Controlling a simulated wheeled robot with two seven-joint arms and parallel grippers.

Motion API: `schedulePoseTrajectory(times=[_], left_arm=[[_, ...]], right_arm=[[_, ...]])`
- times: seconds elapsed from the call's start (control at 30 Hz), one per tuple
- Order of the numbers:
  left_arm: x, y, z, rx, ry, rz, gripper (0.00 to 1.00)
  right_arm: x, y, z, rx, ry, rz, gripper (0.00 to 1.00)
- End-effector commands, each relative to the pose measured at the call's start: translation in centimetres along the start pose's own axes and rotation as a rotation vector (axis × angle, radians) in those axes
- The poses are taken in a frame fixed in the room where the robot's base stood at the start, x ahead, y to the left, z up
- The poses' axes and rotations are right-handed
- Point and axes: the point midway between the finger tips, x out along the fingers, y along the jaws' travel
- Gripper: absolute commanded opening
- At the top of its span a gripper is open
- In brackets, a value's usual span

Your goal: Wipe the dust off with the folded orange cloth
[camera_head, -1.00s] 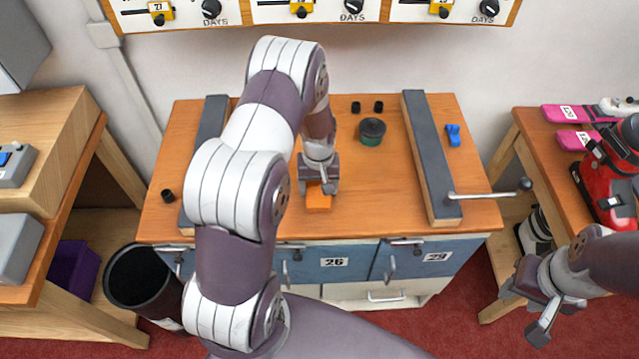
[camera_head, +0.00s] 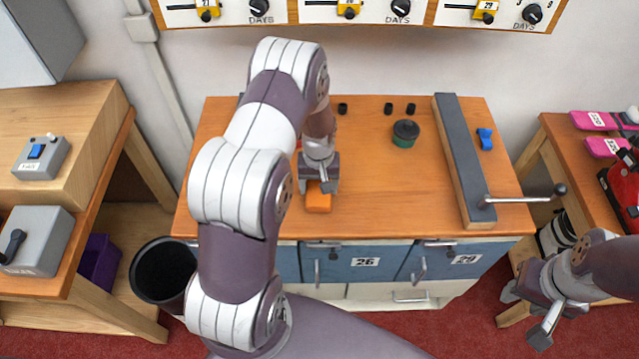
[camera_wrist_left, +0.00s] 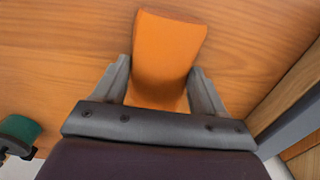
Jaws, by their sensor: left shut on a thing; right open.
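The folded orange cloth (camera_head: 319,203) is at the bench top's front part, left of its middle. My left gripper (camera_head: 319,185) is shut on it, pointing down. In the left wrist view the cloth (camera_wrist_left: 166,55) stands out between the two fingers, over bare wood; whether it presses on the wood I cannot tell. I can make out no dust on the visible wooden bench top (camera_head: 390,190); my left arm hides its left part. My right gripper (camera_head: 545,310) is open and empty at the lower right, off the bench, over the floor.
A dark rail (camera_head: 462,160) with a clamp handle (camera_head: 525,198) runs along the bench's right side. A dark green pot (camera_head: 405,132), small black pieces (camera_head: 388,108) and a blue clip (camera_head: 485,138) stand farther back. A black bin (camera_head: 160,270) is left of the bench.

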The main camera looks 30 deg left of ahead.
Motion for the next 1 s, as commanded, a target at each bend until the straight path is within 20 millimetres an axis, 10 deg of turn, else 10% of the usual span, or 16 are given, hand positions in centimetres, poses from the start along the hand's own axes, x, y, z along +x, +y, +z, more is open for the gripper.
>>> schedulePoseTrajectory(times=[0.63, 1.0], left_arm=[[-7.2, 0.2, -0.6, 0.005, 0.001, 0.0, 0.43], [-8.1, 0.3, -0.7, 0.006, 0.001, 0.0, 0.43]], right_arm=[[-5.1, 0.0, -0.6, 0.0, 0.001, 0.0, 0.43], [-5.7, 0.0, -0.7, 0.0, 0.001, 0.0, 0.43]])
